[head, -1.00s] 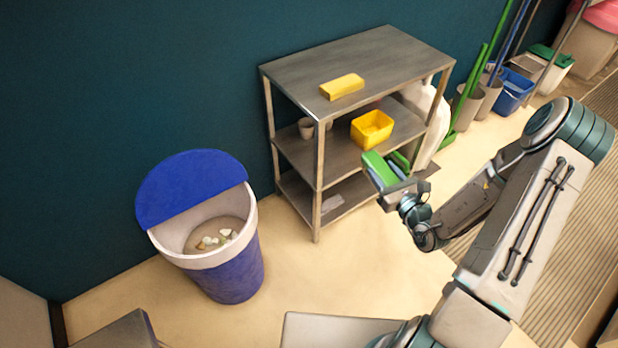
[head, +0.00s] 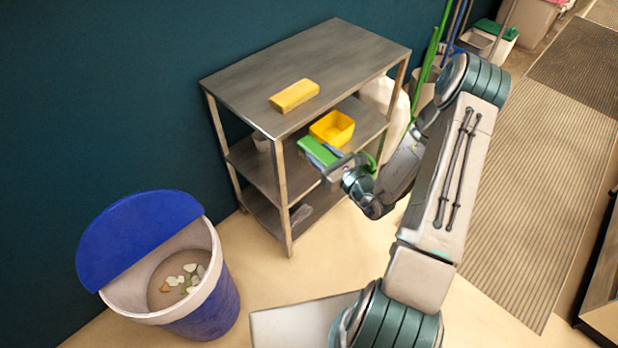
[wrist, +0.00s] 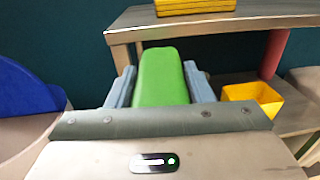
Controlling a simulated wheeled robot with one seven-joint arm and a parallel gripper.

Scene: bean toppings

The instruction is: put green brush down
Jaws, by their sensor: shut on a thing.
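The green brush (head: 318,151) is held out in front of my gripper, near the open front of the metal shelf (head: 320,70). In the wrist view the green brush (wrist: 161,78) lies between the two blue-grey fingers. My gripper (head: 331,160) is shut on it; the gripper also shows in the wrist view (wrist: 160,85). The brush is at about middle-shelf height, in front of the yellow container (head: 332,128). Whether it touches the shelf cannot be told.
A yellow block-like sponge (head: 294,96) lies on the shelf's top board, which is otherwise clear. A blue bin (head: 205,310) with scraps inside stands at the left. Green-handled tools (head: 428,70) and buckets stand behind the shelf at the right. A striped mat (head: 540,190) covers floor at right.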

